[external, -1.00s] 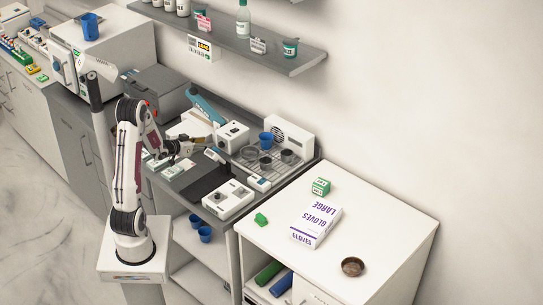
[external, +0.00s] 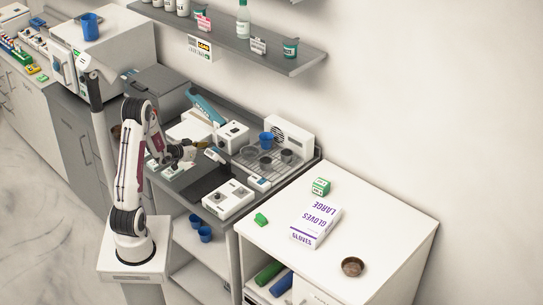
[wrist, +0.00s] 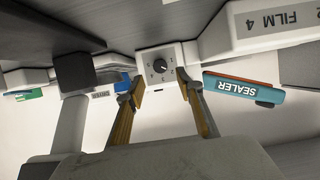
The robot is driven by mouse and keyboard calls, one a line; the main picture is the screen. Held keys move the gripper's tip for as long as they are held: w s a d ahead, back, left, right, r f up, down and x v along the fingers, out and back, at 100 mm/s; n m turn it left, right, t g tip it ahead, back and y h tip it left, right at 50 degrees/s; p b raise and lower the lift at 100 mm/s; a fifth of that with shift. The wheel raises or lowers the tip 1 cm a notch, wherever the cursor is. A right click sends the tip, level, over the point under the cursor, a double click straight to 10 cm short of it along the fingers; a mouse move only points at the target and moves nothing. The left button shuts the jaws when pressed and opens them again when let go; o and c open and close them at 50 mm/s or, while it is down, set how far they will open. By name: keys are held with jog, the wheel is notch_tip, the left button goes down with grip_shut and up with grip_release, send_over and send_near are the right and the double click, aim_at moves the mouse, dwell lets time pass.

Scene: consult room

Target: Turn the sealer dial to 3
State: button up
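The sealer dial (wrist: 159,65) is a round black knob on a small white box (wrist: 159,56), straight ahead in the wrist view. Small marks surround it; the setting is too small to read surely. In the external view the white box (external: 232,136) stands right of the gripper, beside the teal sealer part (external: 206,108). The teal SEALER label plate (wrist: 244,88) shows at right in the wrist view. My gripper (wrist: 160,82) is open, its fingers on either side of the dial in the picture, with nothing between them. I cannot tell whether they touch the box.
A FILM 4 box (wrist: 265,25) is at upper right in the wrist view. A blue cup (external: 266,139) and several dark dishes stand on a rack right of the box. A white device (external: 228,199) lies in front. A shelf (external: 290,62) hangs above.

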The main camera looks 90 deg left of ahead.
aim_at(220, 145)
jog(key=shift+x, duration=3.2)
jog(key=shift+r, duration=0.1)
grip_shut()
